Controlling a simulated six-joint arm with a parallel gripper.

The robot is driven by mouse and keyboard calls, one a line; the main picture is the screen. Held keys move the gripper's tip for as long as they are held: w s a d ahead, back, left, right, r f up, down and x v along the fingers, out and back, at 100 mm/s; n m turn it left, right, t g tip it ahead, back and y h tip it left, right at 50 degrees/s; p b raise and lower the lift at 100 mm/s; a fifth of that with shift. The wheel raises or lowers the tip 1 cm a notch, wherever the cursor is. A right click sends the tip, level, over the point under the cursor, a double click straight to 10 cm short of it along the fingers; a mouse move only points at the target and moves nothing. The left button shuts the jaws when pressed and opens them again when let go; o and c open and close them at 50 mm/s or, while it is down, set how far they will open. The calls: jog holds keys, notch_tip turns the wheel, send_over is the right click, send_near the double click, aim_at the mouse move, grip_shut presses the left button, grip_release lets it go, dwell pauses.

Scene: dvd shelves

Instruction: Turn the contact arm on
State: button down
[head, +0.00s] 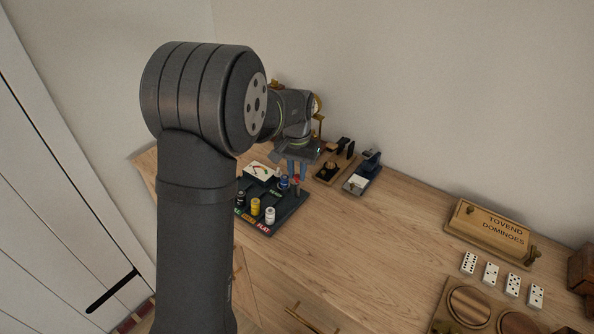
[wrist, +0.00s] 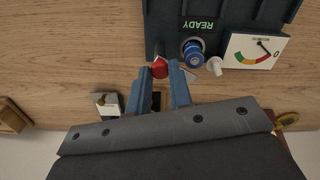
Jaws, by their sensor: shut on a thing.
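A dark panel (head: 284,212) lies on the wooden top, with a gauge (head: 260,170) and several coloured knobs. In the wrist view a red knob (wrist: 159,69) at the panel's edge sits between the fingertips of my gripper (wrist: 162,72). The blue fingers are closed on it. In the head view my gripper (head: 297,170) reaches down to the same red knob (head: 296,181). A blue knob (wrist: 193,48) and a small white piece (wrist: 214,66) are beside it. I cannot tell for sure which part is the contact arm; the red knob may be its handle.
A wooden-based device (head: 326,173) and a blue-grey device (head: 362,178) stand just right of the gripper. A dominoes box (head: 491,230) and several dominoes (head: 490,274) are farther right. The middle of the top is clear. A wall rises behind.

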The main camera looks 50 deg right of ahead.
aim_at(297, 176)
jog(key=n, duration=0.5)
jog(key=shift+n, duration=0.3)
dwell(0.5)
jog(key=c, duration=1.3)
grip_release()
notch_tip(297, 176, up, 17)
jog(key=shift+r, duration=0.2)
